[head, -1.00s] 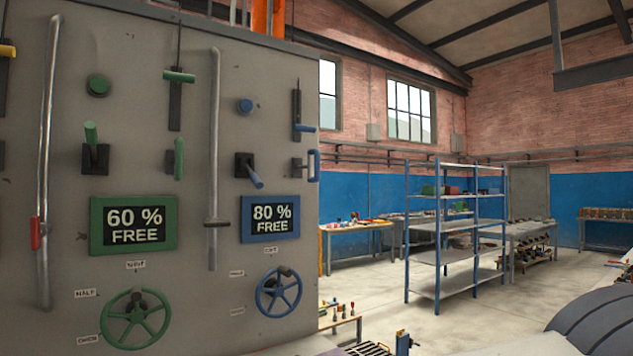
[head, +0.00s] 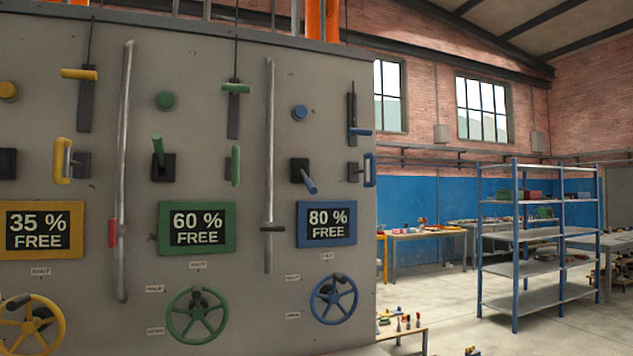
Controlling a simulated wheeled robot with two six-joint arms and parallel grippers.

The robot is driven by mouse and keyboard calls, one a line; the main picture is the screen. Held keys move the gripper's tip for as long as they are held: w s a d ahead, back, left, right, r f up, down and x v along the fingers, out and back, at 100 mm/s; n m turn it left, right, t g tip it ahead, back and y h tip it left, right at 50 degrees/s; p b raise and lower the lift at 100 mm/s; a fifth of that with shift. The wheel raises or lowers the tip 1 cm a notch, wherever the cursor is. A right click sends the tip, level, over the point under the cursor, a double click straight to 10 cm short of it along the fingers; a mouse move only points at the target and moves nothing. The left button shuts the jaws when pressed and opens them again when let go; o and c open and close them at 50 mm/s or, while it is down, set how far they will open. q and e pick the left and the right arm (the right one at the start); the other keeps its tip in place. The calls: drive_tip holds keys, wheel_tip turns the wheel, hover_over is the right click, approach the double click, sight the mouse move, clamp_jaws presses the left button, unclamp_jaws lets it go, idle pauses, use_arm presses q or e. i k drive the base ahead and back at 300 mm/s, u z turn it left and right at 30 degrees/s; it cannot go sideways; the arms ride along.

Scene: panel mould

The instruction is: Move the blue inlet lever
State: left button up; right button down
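The blue lever (head: 309,184) sticks out of a dark square mount on the grey panel (head: 262,330), tilted down and to the right. It is above the blue display (head: 327,224) reading "80 % FREE". In the same column are a blue button (head: 300,112), a blue slide handle (head: 360,131), a blue pull handle (head: 370,169) and a blue handwheel (head: 334,299). No label reading "inlet" is legible. Neither of my grippers is in view.
Green and yellow control sets stand left of the blue one, with a green lever (head: 158,147) and metal pipes (head: 268,165) between columns. Right of the panel are a low table (head: 402,336), a blue-posted shelf (head: 540,240), workbenches and open floor (head: 450,300).

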sight(311, 189)
drive_tip(key=z, duration=0.05)
drive_tip(key=i, duration=0.9)
drive_tip(key=u, duration=0.6)
